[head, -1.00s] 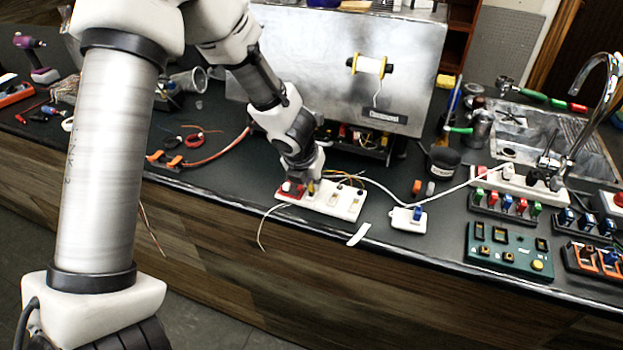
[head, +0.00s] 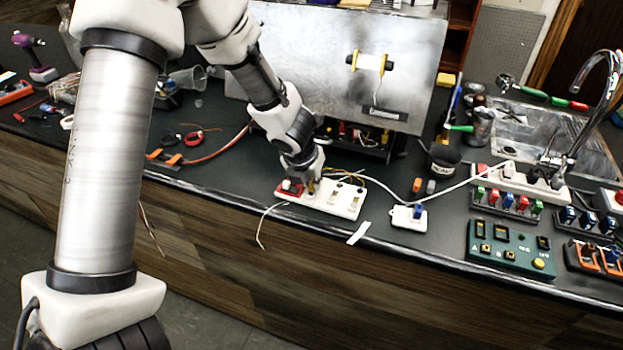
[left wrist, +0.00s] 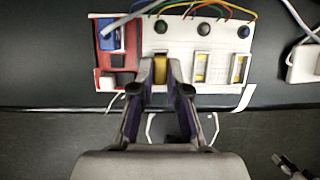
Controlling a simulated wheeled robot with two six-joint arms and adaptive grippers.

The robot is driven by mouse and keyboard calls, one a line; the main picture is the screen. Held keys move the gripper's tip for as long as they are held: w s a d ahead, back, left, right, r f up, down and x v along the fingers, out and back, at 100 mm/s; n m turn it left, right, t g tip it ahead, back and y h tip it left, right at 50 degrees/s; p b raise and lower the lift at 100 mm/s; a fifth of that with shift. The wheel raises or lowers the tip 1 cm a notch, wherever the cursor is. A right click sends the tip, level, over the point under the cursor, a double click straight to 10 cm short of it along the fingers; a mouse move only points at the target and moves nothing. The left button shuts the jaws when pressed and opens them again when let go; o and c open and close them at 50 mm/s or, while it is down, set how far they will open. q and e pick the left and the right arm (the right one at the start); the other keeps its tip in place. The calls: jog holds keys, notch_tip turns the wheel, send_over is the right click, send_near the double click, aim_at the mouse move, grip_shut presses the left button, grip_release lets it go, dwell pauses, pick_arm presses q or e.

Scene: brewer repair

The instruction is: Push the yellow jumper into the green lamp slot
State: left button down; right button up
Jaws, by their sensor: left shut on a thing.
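The white lamp board (head: 335,198) lies near the counter's front edge, with a red section (head: 290,190) at its left end. My right gripper is out of view.
Coloured wires (left wrist: 205,9) arch along the board's back edge. A white box with a blue switch (head: 408,219) stands to the right, and a white strip (head: 358,233) lies in front. A large metal machine (head: 310,70) stands behind. A green panel (head: 510,247) lies farther right.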

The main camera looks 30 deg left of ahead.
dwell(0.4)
pick_arm(q)
jog(key=c, duration=1.1)
grip_release()
jog(key=shift+r, duration=0.1)
jog(key=v, duration=1.2)
